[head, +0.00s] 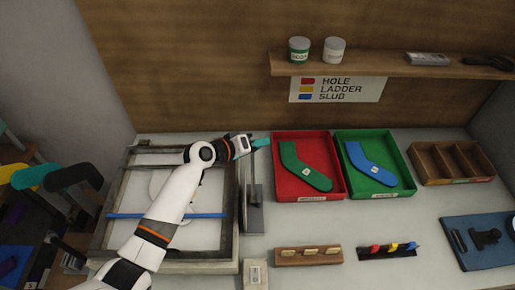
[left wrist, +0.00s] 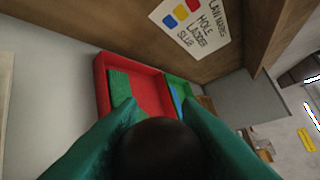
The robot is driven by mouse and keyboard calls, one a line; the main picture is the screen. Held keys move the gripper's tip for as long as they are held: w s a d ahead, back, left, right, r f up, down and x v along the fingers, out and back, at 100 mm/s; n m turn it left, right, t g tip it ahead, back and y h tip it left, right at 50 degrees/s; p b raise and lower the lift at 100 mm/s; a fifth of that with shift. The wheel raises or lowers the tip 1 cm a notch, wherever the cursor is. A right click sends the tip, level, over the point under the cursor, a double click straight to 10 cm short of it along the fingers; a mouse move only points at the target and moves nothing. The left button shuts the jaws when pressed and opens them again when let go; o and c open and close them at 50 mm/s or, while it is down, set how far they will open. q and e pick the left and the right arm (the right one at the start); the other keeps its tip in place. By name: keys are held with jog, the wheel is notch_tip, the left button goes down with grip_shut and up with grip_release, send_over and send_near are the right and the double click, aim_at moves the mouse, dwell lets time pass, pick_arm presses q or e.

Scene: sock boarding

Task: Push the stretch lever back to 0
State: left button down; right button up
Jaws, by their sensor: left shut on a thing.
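My left gripper (head: 262,142) reaches over the boarding frame (head: 112,190) to its far right corner. In the left wrist view its two teal fingers (left wrist: 155,125) are closed around a dark rounded knob (left wrist: 155,150), which looks like the stretch lever's knob. In the head view the knob is hidden by the gripper. The grey lever plate (head: 253,218) stands along the frame's right side, below the gripper. I cannot read a scale or the 0 mark. My right gripper is in neither view.
A red tray (head: 336,194) with a green sock and a green tray (head: 404,190) with a blue sock lie to the right. A wooden divided box (head: 490,176) is farther right. A shelf (head: 385,65) with jars is above. A wooden rack (head: 308,262) and coloured pegs (head: 375,249) are in front.

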pick_arm(q)
jog(key=shift+f, duration=0.2)
jog(key=c, duration=1)
grip_release()
jog(key=shift+c, duration=0.2)
jog(key=shift+a+r, duration=0.1)
jog(key=shift+a, duration=0.05)
jog(key=b+v, duration=0.1)
jog(key=v, duration=1)
jog(key=shift+s+a+b, duration=0.25)
jog(key=shift+s+b, duration=0.05)
jog(key=shift+b, duration=0.1)
